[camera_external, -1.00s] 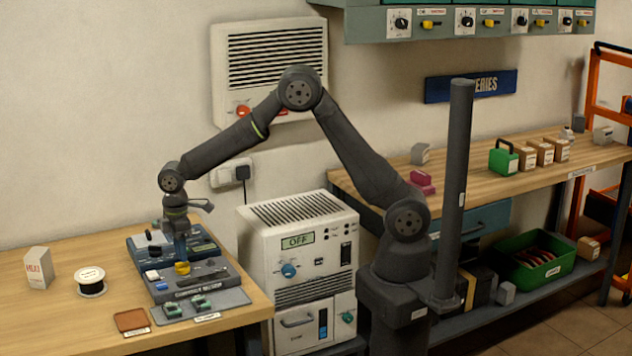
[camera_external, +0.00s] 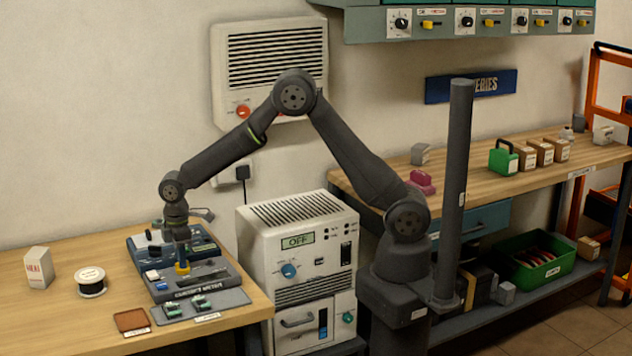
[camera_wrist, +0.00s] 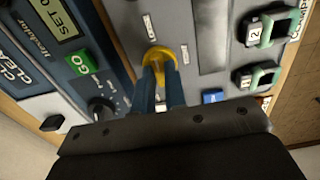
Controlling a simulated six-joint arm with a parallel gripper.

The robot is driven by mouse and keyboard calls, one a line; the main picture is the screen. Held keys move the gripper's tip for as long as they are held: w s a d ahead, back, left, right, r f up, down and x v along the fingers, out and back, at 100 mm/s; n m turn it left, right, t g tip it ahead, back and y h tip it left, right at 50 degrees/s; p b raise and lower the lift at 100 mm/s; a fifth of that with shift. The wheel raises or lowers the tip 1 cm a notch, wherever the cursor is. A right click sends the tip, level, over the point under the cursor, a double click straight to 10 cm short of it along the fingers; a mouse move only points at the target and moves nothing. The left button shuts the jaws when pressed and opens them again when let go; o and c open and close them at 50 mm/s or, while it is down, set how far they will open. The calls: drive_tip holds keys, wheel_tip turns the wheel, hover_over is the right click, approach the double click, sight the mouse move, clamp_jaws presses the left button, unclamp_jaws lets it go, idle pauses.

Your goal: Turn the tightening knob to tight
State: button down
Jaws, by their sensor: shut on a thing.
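The yellow knob (camera_wrist: 159,58) stands on the grey face of a bench device (camera_external: 205,284). In the external view the knob (camera_external: 183,268) shows just under my gripper. My gripper (camera_wrist: 160,72) points down at the device, with its two blue fingers close together at the knob. The fingers are shut on the knob, one on each side. The small labels by the knob are too small and blurred to read, so its setting cannot be told.
A wire spool (camera_external: 90,282) and a white box (camera_external: 38,267) stand to the left.

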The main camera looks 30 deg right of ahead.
drive_tip(key=shift+m, duration=0.3)
drive_tip(key=m, duration=0.3)
drive_tip(key=shift+m, duration=0.4)
drive_tip(key=m, duration=0.4)
drive_tip(key=shift+m, duration=0.3)
drive_tip(key=m, duration=0.4)
drive_tip(key=shift+m, duration=2)
